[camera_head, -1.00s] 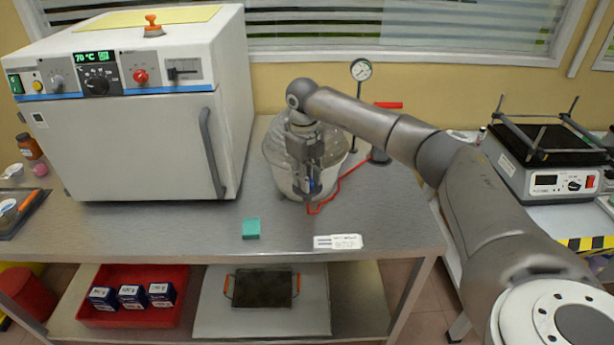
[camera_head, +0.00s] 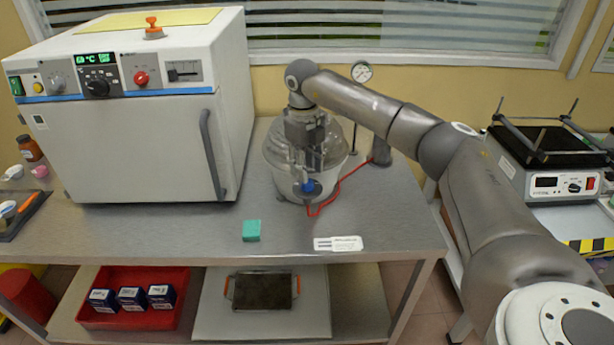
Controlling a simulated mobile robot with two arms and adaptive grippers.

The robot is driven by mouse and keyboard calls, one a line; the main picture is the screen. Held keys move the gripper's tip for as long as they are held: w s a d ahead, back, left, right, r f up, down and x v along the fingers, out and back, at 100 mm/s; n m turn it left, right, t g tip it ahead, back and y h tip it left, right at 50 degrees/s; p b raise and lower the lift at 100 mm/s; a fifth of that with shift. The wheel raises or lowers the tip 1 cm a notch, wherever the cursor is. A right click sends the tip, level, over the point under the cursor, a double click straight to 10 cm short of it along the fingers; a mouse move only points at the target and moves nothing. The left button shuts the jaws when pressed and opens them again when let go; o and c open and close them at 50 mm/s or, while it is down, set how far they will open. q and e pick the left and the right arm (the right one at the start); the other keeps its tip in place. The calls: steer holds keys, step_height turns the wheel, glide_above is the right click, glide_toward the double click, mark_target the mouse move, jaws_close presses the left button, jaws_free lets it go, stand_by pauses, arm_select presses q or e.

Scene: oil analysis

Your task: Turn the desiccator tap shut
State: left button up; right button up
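The glass desiccator (camera_head: 335,170) stands on the steel bench, with a clear dome and a pale lower part. Its blue tap (camera_head: 308,186) is on the front side, where a red hose joins; I cannot tell which way the handle points. My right gripper (camera_head: 307,168) points down in front of the dome, just above the blue tap and apparently apart from it. Its fingers blend into the glass behind, so their opening is unclear. My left gripper is out of view.
A white oven (camera_head: 135,145) fills the bench's left side. A gauge (camera_head: 361,72) on a stand is behind the desiccator. The red hose (camera_head: 345,178) curves right. A green block (camera_head: 251,230) and a label card (camera_head: 338,243) lie in front. A plate device (camera_head: 555,180) is at right.

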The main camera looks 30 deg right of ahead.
step_height(320, 180, up, 8)
steer(key=shift+a+f, duration=0.15)
steer(key=shift+a, duration=0.1)
stand_by(0.4)
